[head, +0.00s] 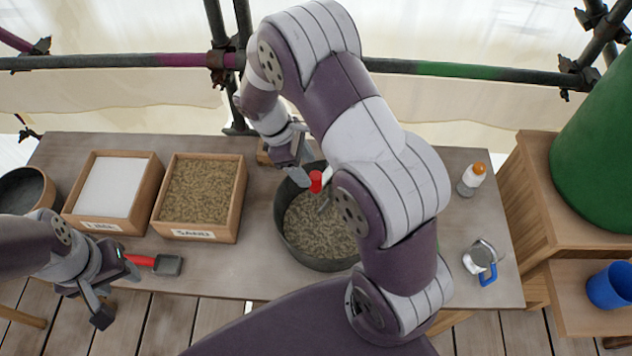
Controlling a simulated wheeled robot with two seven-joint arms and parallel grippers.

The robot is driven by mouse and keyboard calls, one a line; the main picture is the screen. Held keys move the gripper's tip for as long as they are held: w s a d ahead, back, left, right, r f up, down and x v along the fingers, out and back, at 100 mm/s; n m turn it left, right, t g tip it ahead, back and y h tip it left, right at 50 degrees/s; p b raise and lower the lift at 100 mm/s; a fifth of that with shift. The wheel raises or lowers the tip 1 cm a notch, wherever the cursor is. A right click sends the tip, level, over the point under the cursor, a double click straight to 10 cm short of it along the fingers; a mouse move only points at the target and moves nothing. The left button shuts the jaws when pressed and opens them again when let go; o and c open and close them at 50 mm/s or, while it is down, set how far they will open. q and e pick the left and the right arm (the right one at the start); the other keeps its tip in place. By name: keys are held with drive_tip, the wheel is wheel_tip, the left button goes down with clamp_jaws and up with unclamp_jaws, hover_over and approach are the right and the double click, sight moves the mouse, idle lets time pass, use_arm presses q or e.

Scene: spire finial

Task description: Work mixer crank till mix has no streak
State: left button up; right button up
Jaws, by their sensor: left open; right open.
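The mixer is a dark round tub (281,236) on the table, holding a grainy grey-brown mix (312,228). I cannot make out clear streaks in the mix at this size. The crank's red knob (316,181) stands over the tub's back part; much of the crank is hidden by my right arm. My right gripper (306,174) is open close to the red knob, and I cannot tell whether it touches it. My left gripper (116,297) is open and empty at the table's front left edge, near a trowel with a red handle (141,261).
A box of white powder (109,190) and a sand box (202,194) stand left of the tub. A dark bowl (25,188) is at far left. Scaffold poles (470,70) run behind the table.

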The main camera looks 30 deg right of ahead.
sight(315, 174)
drive_tip(key=x, duration=0.4)
drive_tip(key=d+p+x, duration=0.1)
drive_tip(key=x, duration=0.2)
drive_tip(key=shift+w, duration=0.35)
drive_tip(key=shift+s+a+f, duration=0.2)
drive_tip(key=shift+s+f, duration=0.05)
drive_tip(key=shift+s, duration=0.05)
drive_tip(key=shift+w+d+f, duration=0.1)
drive_tip(key=shift+w+d, duration=0.05)
clamp_jaws()
